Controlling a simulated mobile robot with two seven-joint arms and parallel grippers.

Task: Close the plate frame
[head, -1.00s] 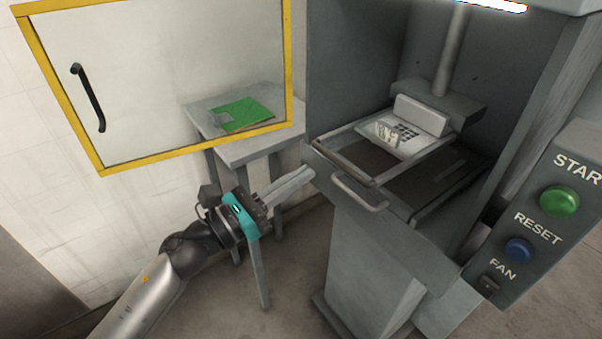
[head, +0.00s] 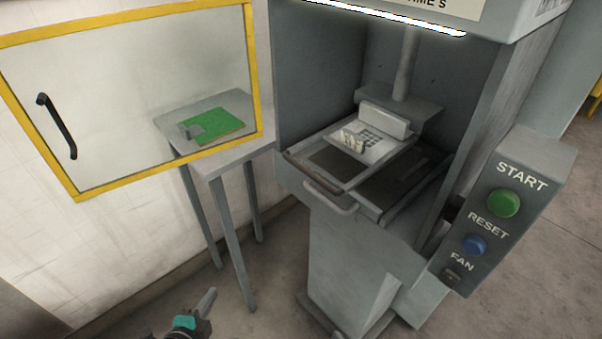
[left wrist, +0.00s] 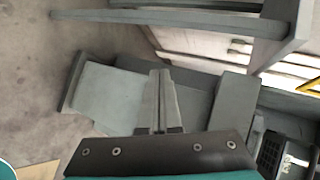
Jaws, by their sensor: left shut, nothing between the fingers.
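A grey bar handle (head: 331,199) sticks out at the machine's front edge, below the frame. My left gripper (head: 207,299) is at the bottom of the head view, well below and left of the frame, touching nothing. In the left wrist view its fingers (left wrist: 158,100) are together and empty. My right gripper is in neither view.
A yellow-edged clear door (head: 258,75) with a black handle stands open at the left. Behind it a grey side table (head: 215,161) bears a green board (head: 213,126). A control box (head: 510,180) with START, RESET and FAN buttons juts out at the right. The floor before the machine is clear.

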